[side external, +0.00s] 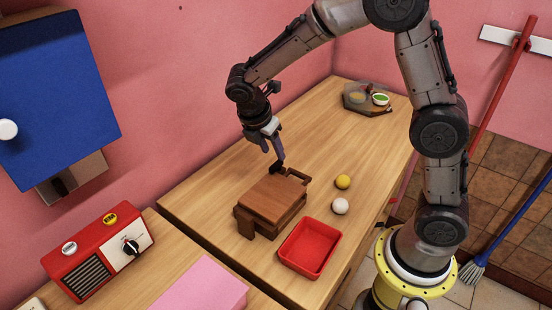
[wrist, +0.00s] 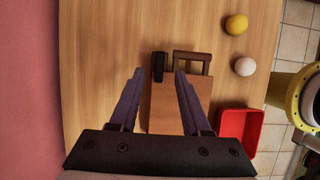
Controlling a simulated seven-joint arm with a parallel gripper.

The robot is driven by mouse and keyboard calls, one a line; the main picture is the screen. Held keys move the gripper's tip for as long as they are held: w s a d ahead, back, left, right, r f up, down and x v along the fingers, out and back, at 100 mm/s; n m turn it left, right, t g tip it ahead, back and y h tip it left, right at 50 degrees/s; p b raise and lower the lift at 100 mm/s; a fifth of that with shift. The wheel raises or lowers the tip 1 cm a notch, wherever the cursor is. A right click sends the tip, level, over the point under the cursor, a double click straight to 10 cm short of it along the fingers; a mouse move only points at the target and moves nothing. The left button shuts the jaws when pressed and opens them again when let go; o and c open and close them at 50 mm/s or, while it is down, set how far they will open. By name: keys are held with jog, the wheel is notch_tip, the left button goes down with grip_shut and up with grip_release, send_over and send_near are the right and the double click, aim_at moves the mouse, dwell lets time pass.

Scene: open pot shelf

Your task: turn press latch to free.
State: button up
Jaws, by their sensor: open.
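The brown wooden press (side external: 270,205) stands on the wooden counter, its lid lying flat on its base. In the wrist view the press (wrist: 176,105) lies below and between my fingers. A small dark latch (wrist: 159,65) sits at its far edge, beside the brown handle loop (wrist: 192,55). In the side view the latch (side external: 277,169) is close under my fingertips and partly covered by them. My gripper (side external: 273,150) is open above that edge, pointing down. In the wrist view my gripper's fingers (wrist: 158,74) stand apart on either side of the latch's line, with nothing between them. Whether they touch the latch, I cannot tell.
A red tray (side external: 309,248) is close to the press. A yellow ball (side external: 343,182) and a white ball (side external: 340,206) lie nearby. A dark tray with small bowls (side external: 368,98) is at the far end. A red radio (side external: 98,250) and pink box (side external: 200,288) stand in front.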

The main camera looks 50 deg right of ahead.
aim_at(277, 162)
jog(key=shift+x, duration=2.4)
grip_shut()
